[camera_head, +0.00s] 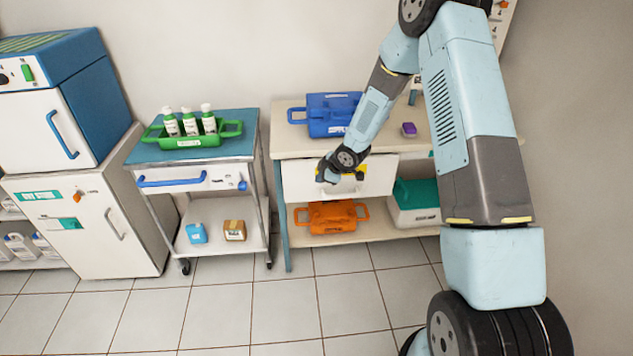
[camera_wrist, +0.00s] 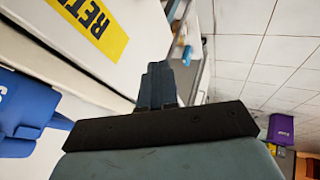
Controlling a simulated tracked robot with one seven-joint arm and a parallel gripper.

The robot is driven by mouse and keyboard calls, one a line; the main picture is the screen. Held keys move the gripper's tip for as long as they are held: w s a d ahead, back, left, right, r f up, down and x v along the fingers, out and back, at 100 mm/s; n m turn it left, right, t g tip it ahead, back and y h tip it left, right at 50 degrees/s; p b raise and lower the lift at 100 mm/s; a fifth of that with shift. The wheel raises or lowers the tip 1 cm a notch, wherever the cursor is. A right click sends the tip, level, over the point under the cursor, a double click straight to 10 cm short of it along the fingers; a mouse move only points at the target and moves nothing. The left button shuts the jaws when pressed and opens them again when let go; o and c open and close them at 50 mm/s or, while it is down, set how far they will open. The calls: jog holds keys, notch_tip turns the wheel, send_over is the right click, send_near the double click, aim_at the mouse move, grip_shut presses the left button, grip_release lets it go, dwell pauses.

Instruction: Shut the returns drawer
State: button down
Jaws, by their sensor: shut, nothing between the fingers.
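The returns drawer (camera_head: 300,176) is the white drawer under the beige bench top, left of centre in the head view. Its white front carries a yellow label, partly covered by my gripper. In the wrist view the drawer front (camera_wrist: 130,20) is at the upper left, with the yellow label reading "RET" cut off by the frame. How far the drawer stands out is hard to tell. My gripper (camera_head: 325,174) is in front of the drawer front. In the wrist view its fingers (camera_wrist: 160,85) are together and empty, beside the drawer front; contact is unclear.
A blue case (camera_head: 331,113) and a small purple item (camera_head: 409,129) sit on the bench top. An orange tray (camera_head: 332,217) and a teal-lidded box (camera_head: 415,203) are on the shelf below. A trolley (camera_head: 192,150) stands left. The tiled floor in front is clear.

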aim_at(314, 176)
jog(key=v, duration=0.4)
jog(key=s+a+f+m+t+y, duration=0.25)
jog(key=a+f+m, duration=0.25)
jog(key=m, duration=0.6)
jog(key=s+a+f+m+t+y, duration=0.1)
jog(key=s+a+f+m+y, duration=0.3)
jog(key=m, duration=0.6)
jog(key=d+m+t+h, duration=0.3)
jog(key=m+t+h, duration=0.2)
jog(key=m, duration=1.1)
jog(key=d+m+t+h, duration=0.3)
jog(key=m+t+h, duration=0.15)
jog(key=m, duration=1.15)
jog(key=shift+h, duration=0.4)
jog(key=w, duration=1.4)
jog(key=shift+a+f, duration=0.25)
jog(key=shift+a, duration=0.05)
